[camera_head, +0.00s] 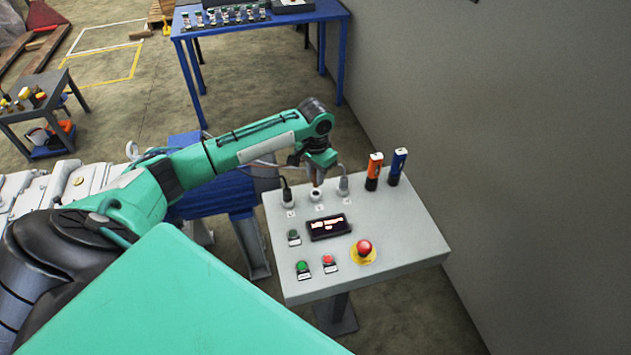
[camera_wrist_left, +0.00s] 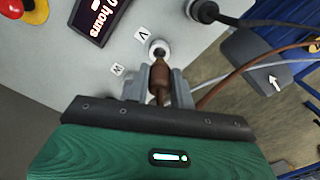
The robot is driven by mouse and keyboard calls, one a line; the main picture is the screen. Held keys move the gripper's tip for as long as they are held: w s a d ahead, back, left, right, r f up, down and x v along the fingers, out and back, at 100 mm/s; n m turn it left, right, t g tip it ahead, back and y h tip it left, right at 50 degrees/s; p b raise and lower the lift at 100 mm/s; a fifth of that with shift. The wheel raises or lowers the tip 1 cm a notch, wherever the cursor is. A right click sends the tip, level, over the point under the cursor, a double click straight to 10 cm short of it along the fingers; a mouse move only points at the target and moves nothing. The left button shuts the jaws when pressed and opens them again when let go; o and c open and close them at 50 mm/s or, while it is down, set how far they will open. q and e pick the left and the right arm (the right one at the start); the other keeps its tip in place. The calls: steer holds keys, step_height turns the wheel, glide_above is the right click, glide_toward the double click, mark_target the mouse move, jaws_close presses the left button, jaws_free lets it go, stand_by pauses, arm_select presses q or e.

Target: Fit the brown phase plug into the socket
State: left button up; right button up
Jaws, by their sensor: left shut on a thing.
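My left gripper (camera_head: 317,170) is above the back of the grey control panel, shut on the brown plug (camera_wrist_left: 160,83). In the left wrist view the plug sits between the two grey fingers (camera_wrist_left: 158,90), its narrow tip pointing at the white-rimmed socket (camera_wrist_left: 160,50) beside the V label. The tip overlaps the near rim of this socket; I cannot tell whether it touches or enters. In the head view the socket (camera_head: 316,196) is the middle one of three, just below the gripper. My right gripper is not in view.
A black plug (camera_head: 287,193) stands in the left socket and a grey plug (camera_head: 344,186) in the right one, close beside the gripper. Orange (camera_head: 373,170) and blue (camera_head: 397,166) cylinders stand farther right. The panel (camera_head: 405,235) has a display (camera_head: 328,227) and a red emergency button (camera_head: 364,248).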

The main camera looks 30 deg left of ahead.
mark_target(315, 186)
arm_select(q)
step_height(315, 186, down, 4)
steer(key=shift+p, duration=0.55)
steer(key=shift+f, duration=0.5)
steer(key=o, duration=1)
steer(key=shift+f, duration=0.1)
step_height(315, 186, up, 12)
steer(key=b, duration=0.3)
steer(key=shift+r, duration=0.2)
